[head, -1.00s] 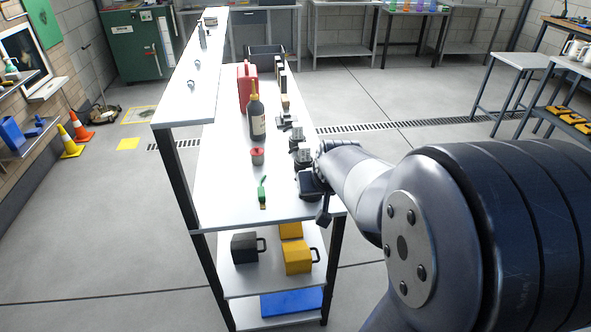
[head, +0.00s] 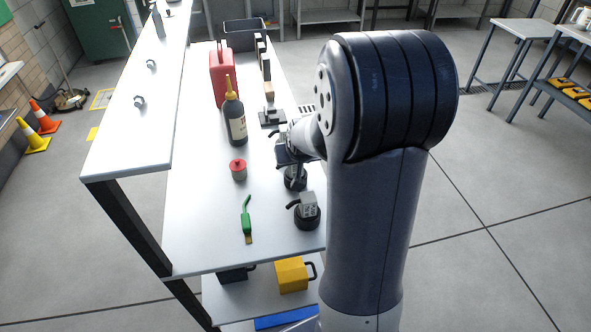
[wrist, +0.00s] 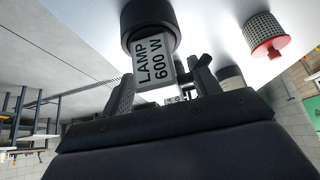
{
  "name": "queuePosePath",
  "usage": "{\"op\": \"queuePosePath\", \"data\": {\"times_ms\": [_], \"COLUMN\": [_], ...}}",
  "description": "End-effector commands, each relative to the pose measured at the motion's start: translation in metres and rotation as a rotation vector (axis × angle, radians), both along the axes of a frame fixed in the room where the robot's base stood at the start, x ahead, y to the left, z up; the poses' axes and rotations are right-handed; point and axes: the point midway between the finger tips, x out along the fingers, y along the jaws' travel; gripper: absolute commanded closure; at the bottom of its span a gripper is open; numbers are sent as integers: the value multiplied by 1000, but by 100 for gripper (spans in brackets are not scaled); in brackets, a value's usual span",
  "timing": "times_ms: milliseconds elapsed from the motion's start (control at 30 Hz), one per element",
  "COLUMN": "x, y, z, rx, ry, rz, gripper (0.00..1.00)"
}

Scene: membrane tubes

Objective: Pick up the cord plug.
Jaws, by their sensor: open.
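No thing is plainly readable as the cord plug; several round black pieces with grey blocks and short black cord-like tails stand along the table's right side. The nearest black piece (head: 307,215) stands near the front right corner. Another black piece (head: 295,181) is just in front of my gripper (head: 284,155) and partly covered by the arm. In the wrist view a black round piece (wrist: 150,22) has a grey label "LAMP 600 W" (wrist: 155,63). My gripper (wrist: 164,85) is open, its fingers on either side of the label's lower part; I cannot tell if they touch.
A red-lidded grey jar (head: 238,170) and a green-handled brush (head: 247,218) lie left of the black pieces. A dark bottle (head: 235,118), a red canister (head: 222,75) and a dark bin (head: 251,33) stand farther back. A raised shelf (head: 135,105) runs along the left.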

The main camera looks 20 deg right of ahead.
Motion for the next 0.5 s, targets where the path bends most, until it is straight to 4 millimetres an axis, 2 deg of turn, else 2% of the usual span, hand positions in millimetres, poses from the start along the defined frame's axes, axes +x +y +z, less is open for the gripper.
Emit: {"op": "queuePosePath", "data": {"times_ms": [333, 500], "x": [3, 3], "y": [-1, -1], "z": [-5, -5], "rx": [0, 0], "ry": [-1, 0], "rz": [0, 0], "gripper": [42, 56]}}
